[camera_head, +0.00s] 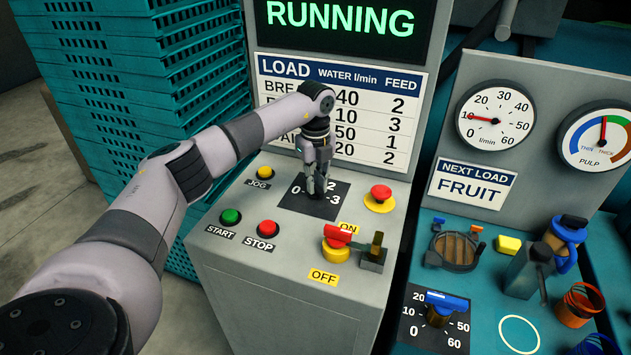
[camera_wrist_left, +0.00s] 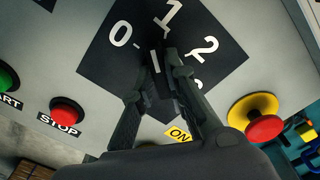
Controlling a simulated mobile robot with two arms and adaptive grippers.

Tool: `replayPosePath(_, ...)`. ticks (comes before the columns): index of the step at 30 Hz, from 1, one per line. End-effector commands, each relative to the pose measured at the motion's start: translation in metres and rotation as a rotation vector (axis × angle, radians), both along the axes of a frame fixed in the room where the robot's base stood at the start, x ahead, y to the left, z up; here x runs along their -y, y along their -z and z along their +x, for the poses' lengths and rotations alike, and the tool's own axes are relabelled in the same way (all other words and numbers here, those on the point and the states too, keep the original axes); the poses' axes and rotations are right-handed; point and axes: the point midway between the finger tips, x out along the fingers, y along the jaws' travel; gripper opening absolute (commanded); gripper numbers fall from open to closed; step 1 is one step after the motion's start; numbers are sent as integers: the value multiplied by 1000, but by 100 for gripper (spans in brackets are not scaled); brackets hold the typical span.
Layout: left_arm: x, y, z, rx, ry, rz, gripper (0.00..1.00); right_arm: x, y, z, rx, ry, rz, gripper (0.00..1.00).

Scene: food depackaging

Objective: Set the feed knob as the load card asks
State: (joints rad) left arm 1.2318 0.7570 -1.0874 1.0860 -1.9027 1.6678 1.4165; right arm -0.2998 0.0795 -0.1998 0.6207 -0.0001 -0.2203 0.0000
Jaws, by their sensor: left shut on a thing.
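My left gripper (camera_head: 316,190) points down over the black feed dial plate (camera_head: 292,205), shut on the feed knob, which it mostly hides in the head view. In the left wrist view both fingers (camera_wrist_left: 160,75) close around the knob (camera_wrist_left: 156,62); a white mark shows between them, but I cannot tell which number it points at. The dial numbers 0, 1 and 2 show there; 3 is partly covered. The load card (camera_head: 400,140) lists water and feed; feed reads 2, 3, 1, 2 down the rows. My arm covers most row names. A sign (camera_head: 471,184) reads NEXT LOAD FRUIT.
Start (camera_head: 230,217), stop (camera_head: 266,229) and jog (camera_head: 265,172) buttons, a red-and-yellow button (camera_head: 380,196) and a red ON/OFF handle (camera_head: 340,235) surround the dial. The screen (camera_head: 340,22) reads RUNNING. The water gauge (camera_head: 495,117) reads about 10. Teal crates (camera_head: 140,100) stand left.

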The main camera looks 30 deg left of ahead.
Motion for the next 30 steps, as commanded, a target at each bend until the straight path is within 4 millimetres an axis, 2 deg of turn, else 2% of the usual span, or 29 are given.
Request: replayPosePath(30, 0, -1, 1, 3, 965, -1, 0, 1, 4, 0, 0, -1, -1, 33)
